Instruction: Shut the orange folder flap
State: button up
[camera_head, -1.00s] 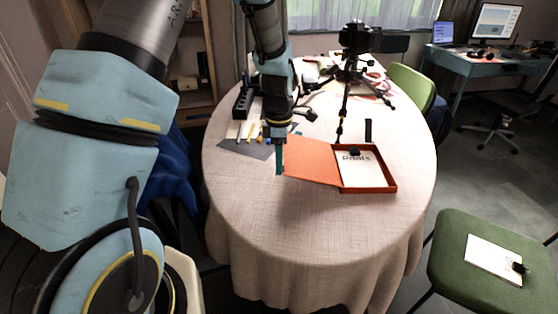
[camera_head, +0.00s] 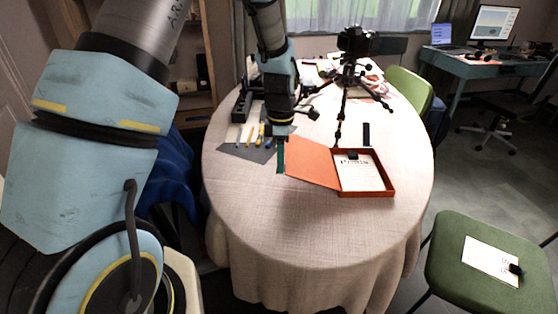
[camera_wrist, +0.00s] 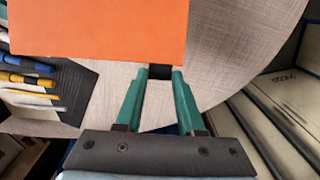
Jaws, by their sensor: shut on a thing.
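The orange folder flap (camera_head: 311,163) lies open to the left of its shallow orange box (camera_head: 366,193) on the table. The box holds a white printed sheet (camera_head: 360,175) with a black clip near its top. My gripper (camera_head: 281,168) points down at the flap's free left edge. In the wrist view, the flap (camera_wrist: 100,25) spans the top left, and my green fingertips (camera_wrist: 160,74) close on a small black tab (camera_wrist: 159,72) at its edge. Whether the flap is lifted off the cloth cannot be told.
A black camera tripod (camera_head: 345,90) stands behind the box, with a dark strip (camera_head: 366,134) beside it. Pens on a grey sheet (camera_head: 262,152) and a black holder (camera_head: 241,105) lie behind my gripper. The front cloth (camera_head: 300,220) is clear.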

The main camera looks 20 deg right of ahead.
jog(key=shift+d+r, duration=0.15)
jog(key=shift+r, duration=0.25)
jog(key=shift+s+d+r+p, duration=0.15)
jog(key=shift+d+r+p, duration=0.15)
jog(key=shift+r+p, duration=0.35)
jog(key=shift+s+d+r+p, duration=0.1)
jog(key=shift+d+r+p, duration=0.2)
jog(key=shift+r+p, duration=0.25)
jog(key=shift+d+r, duration=0.1)
jog(key=shift+r, duration=0.1)
